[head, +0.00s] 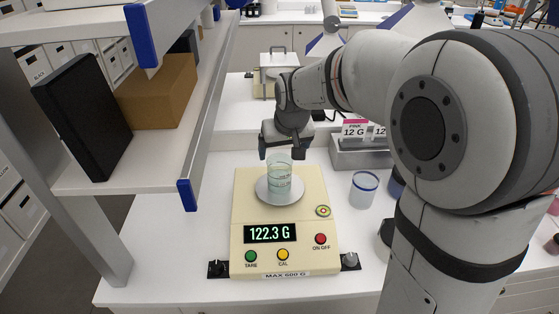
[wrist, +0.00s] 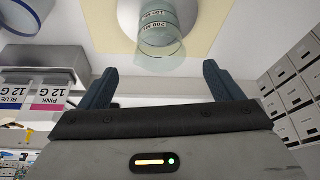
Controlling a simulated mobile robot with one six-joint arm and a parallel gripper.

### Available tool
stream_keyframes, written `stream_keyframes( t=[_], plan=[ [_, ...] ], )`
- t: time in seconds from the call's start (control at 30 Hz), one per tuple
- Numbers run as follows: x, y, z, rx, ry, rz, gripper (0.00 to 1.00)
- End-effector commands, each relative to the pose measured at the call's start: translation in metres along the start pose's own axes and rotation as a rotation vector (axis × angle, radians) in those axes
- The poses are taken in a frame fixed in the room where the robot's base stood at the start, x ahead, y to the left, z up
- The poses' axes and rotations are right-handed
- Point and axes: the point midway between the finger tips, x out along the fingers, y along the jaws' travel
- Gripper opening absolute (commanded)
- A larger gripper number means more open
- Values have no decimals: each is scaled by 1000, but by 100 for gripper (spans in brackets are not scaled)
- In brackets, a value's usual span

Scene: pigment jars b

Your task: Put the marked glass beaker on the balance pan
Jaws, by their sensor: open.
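The marked glass beaker (head: 279,181) stands upright on the round balance pan (head: 262,194) of the cream balance (head: 248,222). The balance display reads 122.3 G. In the wrist view the beaker (wrist: 159,38) shows its printed volume marks, with the pan (wrist: 128,18) behind it. My gripper (head: 287,152) is open just behind and above the beaker. In the wrist view my gripper's two fingers (wrist: 160,82) are spread wide with nothing between them, and the beaker is beyond their tips, apart from them.
A blue-rimmed glass (head: 363,190) stands right of the balance. A grey holder (head: 358,152) with PINK and BLUE 12 G labels is behind it. A shelf (head: 150,170) with a black box and a cardboard box overhangs the left side.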

Motion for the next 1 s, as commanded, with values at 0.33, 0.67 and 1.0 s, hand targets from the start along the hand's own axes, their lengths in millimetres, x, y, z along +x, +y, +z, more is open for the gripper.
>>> stream_keyframes(
  t=[0.33, 0.67, 1.0],
  plan=[
    [-24, 7, 13, 12, -2, 6, 86],
    [-90, 48, 145, 110, -47, 53, 86],
    [-105, 52, 239, 174, -85, 79, 86]
  ],
)
